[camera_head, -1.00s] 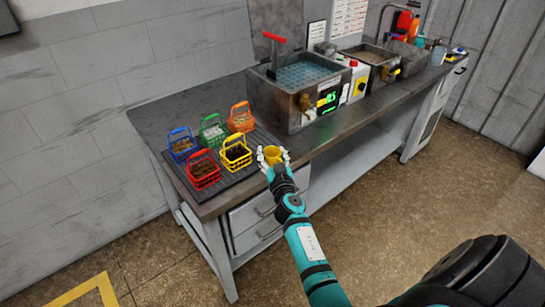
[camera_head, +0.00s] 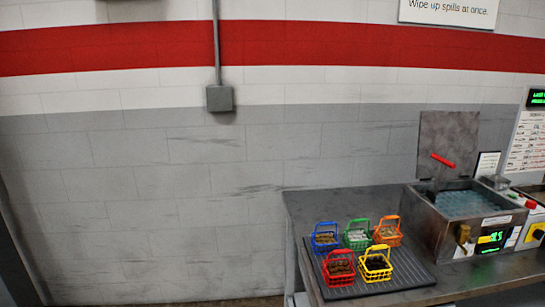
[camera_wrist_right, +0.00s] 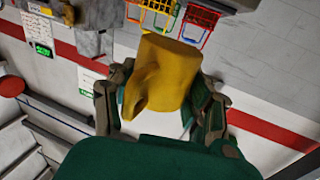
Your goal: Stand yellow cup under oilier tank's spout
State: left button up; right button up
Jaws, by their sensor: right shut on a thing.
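The yellow cup (camera_wrist_right: 165,75) is in the right wrist view, between the fingers of my right gripper (camera_wrist_right: 160,108), which is shut on it. The cup and right gripper are not in the head view. A metal tank (camera_head: 460,222) with a raised lid, a brass spout (camera_head: 463,234) and a green display stands on the bench at the right of the head view. A second tank is only partly visible at the right edge. I cannot tell which tank is the oilier one. My left gripper is not in view.
Blue (camera_head: 325,237), green (camera_head: 357,235), orange (camera_head: 388,231), red (camera_head: 339,269) and yellow (camera_head: 376,264) baskets stand on a dark ribbed mat (camera_head: 405,272) left of the tank. The bench top (camera_head: 310,205) is bare behind them.

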jog(key=s+a+r+y, duration=0.1)
jog(key=s+a+r, duration=0.2)
jog(key=s+a, duration=0.1)
jog(key=s+a+r+n+y, duration=0.1)
jog(key=s+a+r, duration=0.2)
jog(key=s, duration=0.4)
jog(key=shift+s+a+n+y, duration=0.3)
jog(key=shift+a, duration=0.15)
jog(key=shift+f, duration=0.1)
